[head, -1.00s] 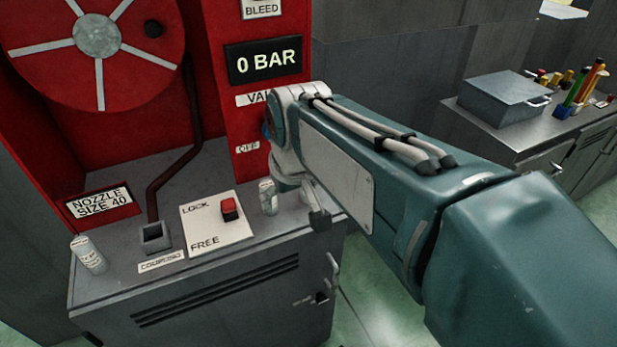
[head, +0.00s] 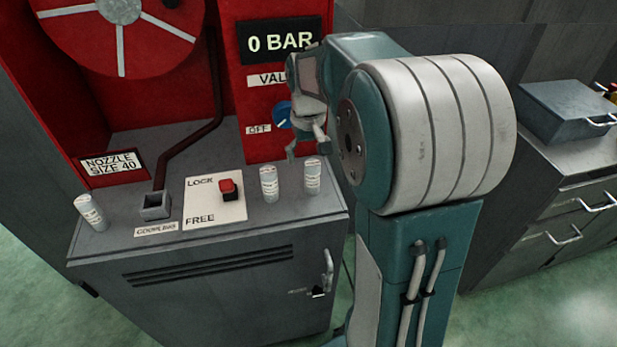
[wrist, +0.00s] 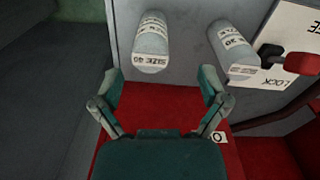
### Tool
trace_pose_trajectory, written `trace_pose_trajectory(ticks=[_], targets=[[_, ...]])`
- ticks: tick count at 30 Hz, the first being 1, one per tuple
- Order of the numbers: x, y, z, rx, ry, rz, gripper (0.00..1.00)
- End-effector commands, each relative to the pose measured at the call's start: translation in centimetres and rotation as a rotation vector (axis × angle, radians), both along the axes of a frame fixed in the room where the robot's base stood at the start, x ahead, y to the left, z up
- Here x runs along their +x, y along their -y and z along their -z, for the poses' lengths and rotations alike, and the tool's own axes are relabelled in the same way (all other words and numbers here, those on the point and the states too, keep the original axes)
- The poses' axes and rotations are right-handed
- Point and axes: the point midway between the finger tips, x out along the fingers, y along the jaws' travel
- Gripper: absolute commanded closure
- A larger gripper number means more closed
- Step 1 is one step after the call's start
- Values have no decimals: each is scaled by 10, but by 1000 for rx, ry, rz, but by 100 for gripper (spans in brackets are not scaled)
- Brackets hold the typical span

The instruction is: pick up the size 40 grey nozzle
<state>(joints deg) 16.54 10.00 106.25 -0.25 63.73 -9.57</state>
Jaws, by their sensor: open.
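The size 40 nozzle (wrist: 150,48) is a pale grey cylinder whose label reads SIZE 40 in the wrist view. It appears to be the rightmost cylinder (head: 312,176) on the cabinet top in the head view. My gripper (wrist: 160,75) is open and empty. In the wrist view its fingers are spread, with the size 40 nozzle just beyond them, nearer the left finger. In the head view my gripper (head: 307,146) hangs beside the valve knob, above and behind that cylinder, apart from it. A second grey nozzle (wrist: 234,46), seemingly marked 30, stands beside it; it also shows in the head view (head: 268,184).
Another grey cylinder (head: 91,212) leans at the cabinet's left end, near the coupling socket (head: 155,206). A lock plate with a red switch (head: 228,188) lies between. The red panel with a blue valve knob (head: 282,114) rises close behind my gripper.

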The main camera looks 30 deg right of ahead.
Motion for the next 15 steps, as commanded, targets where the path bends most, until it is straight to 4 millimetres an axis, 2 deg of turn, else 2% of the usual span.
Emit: trace_pose_trajectory(ticks=[6,12,15], targets=[[-1,8,21,8,-3,4,6],[-2,1,52,5,-3,3,6],[-1,-1,59,3,-1,3,6]])
